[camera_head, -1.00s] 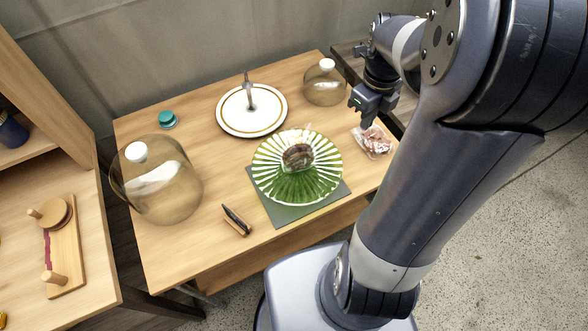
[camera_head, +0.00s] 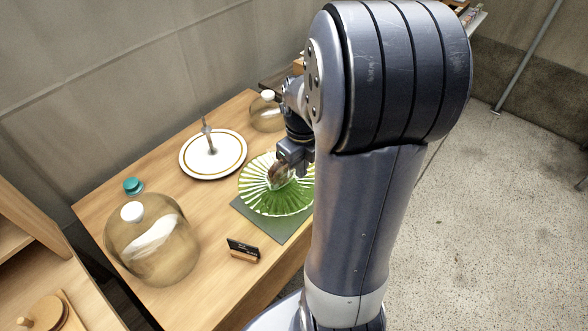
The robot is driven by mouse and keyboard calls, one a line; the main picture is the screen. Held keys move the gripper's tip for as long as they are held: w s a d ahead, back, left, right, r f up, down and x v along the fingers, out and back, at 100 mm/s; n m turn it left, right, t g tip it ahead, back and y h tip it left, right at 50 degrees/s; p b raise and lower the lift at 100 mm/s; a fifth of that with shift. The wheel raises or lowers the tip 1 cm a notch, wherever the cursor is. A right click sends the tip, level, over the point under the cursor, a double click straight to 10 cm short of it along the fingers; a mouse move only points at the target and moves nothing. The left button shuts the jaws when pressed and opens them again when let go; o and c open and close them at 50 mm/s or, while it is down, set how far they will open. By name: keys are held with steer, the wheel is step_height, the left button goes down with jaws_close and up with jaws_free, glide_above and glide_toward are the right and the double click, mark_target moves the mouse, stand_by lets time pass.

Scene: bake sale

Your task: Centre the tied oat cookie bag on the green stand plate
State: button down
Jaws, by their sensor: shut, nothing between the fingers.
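The green stand plate (camera_head: 272,203), with green and white radial stripes, is on the wooden table, its right edge hidden by my arm. The tied oat cookie bag (camera_head: 279,175), clear with brown contents, sits on the plate, off its middle towards the far side. My gripper (camera_head: 287,163) is at the bag's upper right, shut and empty. It partly overlaps the bag in this view, and I cannot tell whether it touches it.
A green mat (camera_head: 268,226) lies under the plate. A small black sign (camera_head: 242,250) stands in front. A large glass dome (camera_head: 150,250) is at left, a teal item (camera_head: 133,187) behind it. A white tiered plate (camera_head: 212,160) and smaller dome (camera_head: 266,117) stand farther back.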

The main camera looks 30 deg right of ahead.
mark_target(278, 175)
step_height(278, 175, down, 8)
steer(key=shift+r, duration=0.25)
steer(key=w, duration=0.3)
steer(key=shift+a+p, duration=0.35)
steer(key=shift+a, duration=0.05)
steer(key=shift+w+a+f, duration=0.1)
steer(key=shift+w, duration=0.35)
steer(key=shift+w, duration=0.1)
